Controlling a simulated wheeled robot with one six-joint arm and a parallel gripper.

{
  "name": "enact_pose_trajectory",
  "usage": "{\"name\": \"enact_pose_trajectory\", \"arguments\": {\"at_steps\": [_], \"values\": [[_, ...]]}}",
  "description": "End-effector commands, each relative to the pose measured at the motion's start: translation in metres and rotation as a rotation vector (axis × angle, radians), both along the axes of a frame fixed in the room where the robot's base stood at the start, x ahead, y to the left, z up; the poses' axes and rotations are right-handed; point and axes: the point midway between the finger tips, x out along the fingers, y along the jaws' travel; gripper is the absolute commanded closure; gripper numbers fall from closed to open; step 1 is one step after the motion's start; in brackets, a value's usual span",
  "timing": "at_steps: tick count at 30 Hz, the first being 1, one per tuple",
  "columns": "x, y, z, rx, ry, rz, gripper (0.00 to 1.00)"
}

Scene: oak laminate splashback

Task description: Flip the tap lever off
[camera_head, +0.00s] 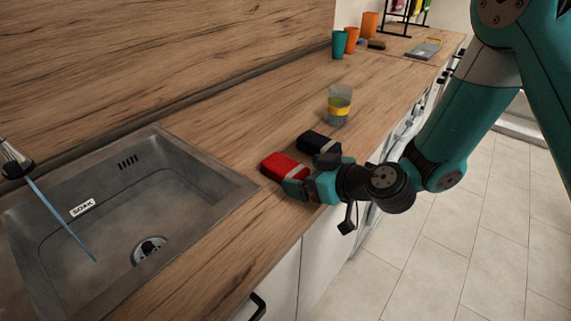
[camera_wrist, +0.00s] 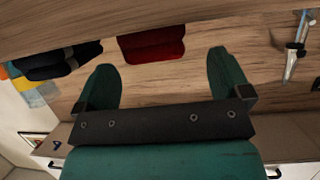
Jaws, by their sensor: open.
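The tap (camera_head: 14,160) is at the left edge of the head view, partly cut off by the frame. It has a metal body with dark parts, and its lever cannot be made out clearly. A thin blue stream (camera_head: 62,220) runs from it down into the metal sink (camera_head: 215,186). My gripper (camera_head: 312,177) is open and empty above the front edge of the counter, to the right of the sink and well away from the tap. In the wrist view, its two teal fingers (camera_wrist: 160,64) stand wide apart.
A red item (camera_head: 283,165) and a black item (camera_head: 317,142), both with pale bands, lie close to my fingers. A clear cup (camera_head: 339,105) with a yellow band stands behind them. Orange and teal cups (camera_head: 339,44) stand farther back. The wooden splashback (camera_head: 150,60) borders the counter.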

Motion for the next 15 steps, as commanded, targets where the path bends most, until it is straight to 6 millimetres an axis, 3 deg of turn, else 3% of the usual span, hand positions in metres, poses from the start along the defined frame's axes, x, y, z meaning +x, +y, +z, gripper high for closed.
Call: {"name": "enact_pose_trajectory", "arguments": {"at_steps": [9,15], "values": [[0.027,0.026,-0.008,-0.001,0.000,0.003,0.04],[0.032,0.032,-0.015,-0.001,-0.001,0.000,0.04]]}}
